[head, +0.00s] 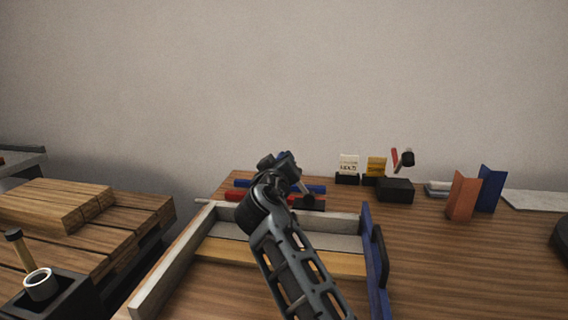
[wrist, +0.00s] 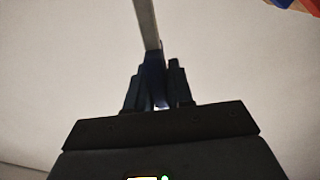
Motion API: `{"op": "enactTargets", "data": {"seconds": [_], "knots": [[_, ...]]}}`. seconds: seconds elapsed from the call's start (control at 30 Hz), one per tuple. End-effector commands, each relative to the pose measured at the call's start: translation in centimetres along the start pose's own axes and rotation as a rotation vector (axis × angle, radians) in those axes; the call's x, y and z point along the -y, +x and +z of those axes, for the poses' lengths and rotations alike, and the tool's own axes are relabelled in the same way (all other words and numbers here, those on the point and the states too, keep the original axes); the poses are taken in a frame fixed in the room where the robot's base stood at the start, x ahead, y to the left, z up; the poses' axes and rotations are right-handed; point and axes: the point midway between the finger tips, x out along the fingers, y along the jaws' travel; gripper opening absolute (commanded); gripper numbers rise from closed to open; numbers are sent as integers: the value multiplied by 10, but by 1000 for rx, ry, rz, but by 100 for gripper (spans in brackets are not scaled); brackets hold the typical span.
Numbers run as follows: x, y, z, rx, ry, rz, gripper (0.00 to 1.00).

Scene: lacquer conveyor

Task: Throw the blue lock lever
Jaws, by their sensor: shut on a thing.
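The blue lock lever has a pale grey rod and a blue grip. In the head view its rod (head: 304,188) slants up to the left from a dark base on the table, just behind the grey-walled tray. My gripper (head: 289,163) is at the upper end of the rod, partly hidden by my own arm. In the wrist view my gripper (wrist: 155,90) is shut on the blue grip (wrist: 153,68), and the grey rod (wrist: 146,22) runs away from the fingertips. Most of the grip is hidden between the fingers.
The tray's grey wall (head: 172,262) and blue side panel (head: 369,250) lie below my arm. A blue bar (head: 246,184) and a red bar (head: 234,196) lie behind. A red lever (head: 395,159) stands right, near orange (head: 462,195) and blue (head: 491,187) stands. Table is clear at front right.

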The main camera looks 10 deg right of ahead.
Motion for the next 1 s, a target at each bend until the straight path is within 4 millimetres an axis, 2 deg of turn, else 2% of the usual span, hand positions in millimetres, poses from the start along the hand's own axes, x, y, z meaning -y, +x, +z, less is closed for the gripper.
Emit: {"op": "enactTargets", "data": {"seconds": [0.17, 0.2, 0.4, 0.73, 1.0], "knots": [[3, -1, 1, 1, -4, -5, 0], [3, -1, 1, 1, -4, -5, 22], [2, -1, 1, 0, -3, -4, 42], [2, -6, 0, -1, -1, -3, 43], [3, -47, 1, -1, -1, -5, 43]]}}
